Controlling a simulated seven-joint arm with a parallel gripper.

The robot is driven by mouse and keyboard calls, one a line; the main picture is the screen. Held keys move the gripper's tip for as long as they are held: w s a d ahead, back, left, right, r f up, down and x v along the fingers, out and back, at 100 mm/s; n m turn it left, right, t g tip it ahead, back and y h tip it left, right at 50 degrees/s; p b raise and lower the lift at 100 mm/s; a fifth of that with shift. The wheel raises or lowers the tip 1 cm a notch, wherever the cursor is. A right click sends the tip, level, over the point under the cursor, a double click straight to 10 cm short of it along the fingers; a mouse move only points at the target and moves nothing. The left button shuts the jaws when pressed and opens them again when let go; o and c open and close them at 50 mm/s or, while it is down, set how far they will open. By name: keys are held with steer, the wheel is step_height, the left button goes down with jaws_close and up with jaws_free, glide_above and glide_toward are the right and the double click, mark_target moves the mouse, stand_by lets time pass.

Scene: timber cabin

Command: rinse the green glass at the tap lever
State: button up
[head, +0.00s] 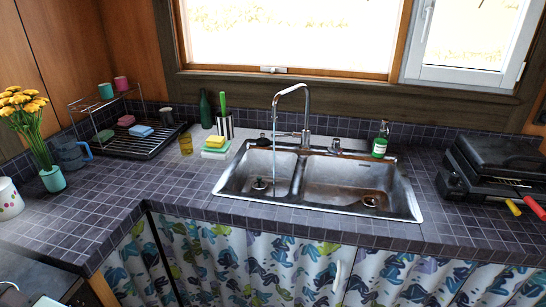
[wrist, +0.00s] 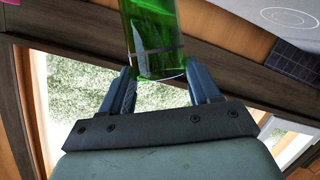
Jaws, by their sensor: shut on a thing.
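My gripper (wrist: 162,78) shows only in the wrist view, with one blue-grey finger on each side of the green glass (wrist: 152,28). A thin stream of water (head: 274,165) falls from the spout into that basin. A small side lever (head: 285,134) sticks out left of the tap's base. Neither my gripper nor the held glass shows in the head view.
The double sink (head: 316,205) is empty. A soap bottle (head: 380,140) stands behind it at the right, and sponges (head: 215,147) lie at its left. A dark bottle (head: 205,110), a dish rack (head: 130,140) and a black grill (head: 490,165) stand farther out.

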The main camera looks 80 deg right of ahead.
steer(key=shift+s, duration=0.2)
steer(key=shift+s+d, duration=0.1)
steer(key=shift+s, duration=0.3)
steer(key=shift+w, duration=0.25)
steer(key=shift+w, duration=0.4)
steer(key=shift+s, duration=0.25)
stand_by(0.3)
steer(key=shift+s, duration=0.4)
steer(key=shift+w, duration=0.25)
steer(key=shift+w, duration=0.4)
